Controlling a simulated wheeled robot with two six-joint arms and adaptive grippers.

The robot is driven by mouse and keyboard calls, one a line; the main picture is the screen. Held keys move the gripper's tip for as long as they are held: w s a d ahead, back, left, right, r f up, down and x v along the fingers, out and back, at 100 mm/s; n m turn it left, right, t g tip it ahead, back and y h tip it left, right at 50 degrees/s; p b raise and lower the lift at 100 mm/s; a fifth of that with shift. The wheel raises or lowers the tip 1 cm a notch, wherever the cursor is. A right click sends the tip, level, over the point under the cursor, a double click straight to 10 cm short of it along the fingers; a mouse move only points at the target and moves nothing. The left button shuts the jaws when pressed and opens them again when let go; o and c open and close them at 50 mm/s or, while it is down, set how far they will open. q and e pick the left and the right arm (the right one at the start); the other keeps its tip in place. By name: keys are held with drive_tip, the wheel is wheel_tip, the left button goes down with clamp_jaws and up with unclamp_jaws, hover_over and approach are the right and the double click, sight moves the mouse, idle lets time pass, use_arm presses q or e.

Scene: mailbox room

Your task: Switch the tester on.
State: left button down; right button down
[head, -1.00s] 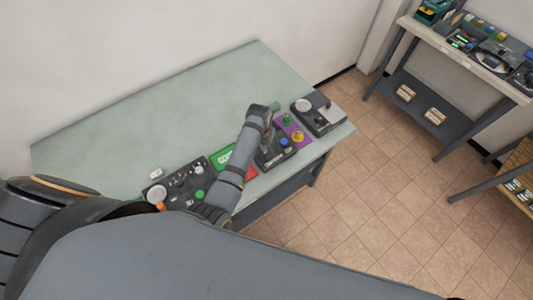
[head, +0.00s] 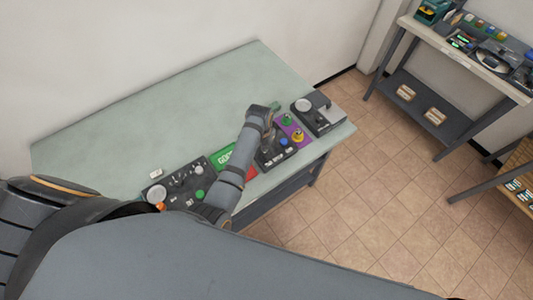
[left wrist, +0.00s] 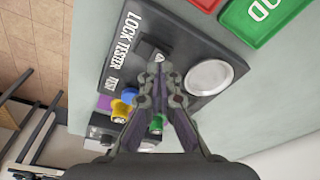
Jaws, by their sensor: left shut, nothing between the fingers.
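The lock tester (head: 270,158) is a dark panel near the table's front edge, partly hidden by my left arm in the head view. In the left wrist view the tester (left wrist: 125,75) shows white lettering "LOCK TESTER" and "TEST", a blue button (left wrist: 129,95) and a round silver disc (left wrist: 210,77). A small grey switch-like part (left wrist: 158,56) sits on it just beyond my fingertips. My left gripper (left wrist: 159,70) is shut and empty, its tips close over that part; I cannot tell whether they touch. In the head view the left gripper (head: 267,128) is over the tester. My right gripper is not in view.
A purple panel (head: 291,129) with green and yellow knobs and a grey device (head: 320,112) stand right of the tester. A green sign (head: 224,157) and a dark control panel (head: 180,184) lie left. The table's back (head: 180,105) is clear. A shelf (head: 480,65) stands far right.

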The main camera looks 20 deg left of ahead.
use_arm(q)
drive_tip(key=shift+f+b, duration=0.45)
drive_tip(key=shift+f, duration=0.45)
idle(0.3)
wheel_tip(320, 180, up, 5)
drive_tip(key=p, duration=0.6)
drive_tip(key=shift+r+p, duration=0.65)
drive_tip(key=shift+r, duration=0.45)
drive_tip(key=shift+f, duration=0.1)
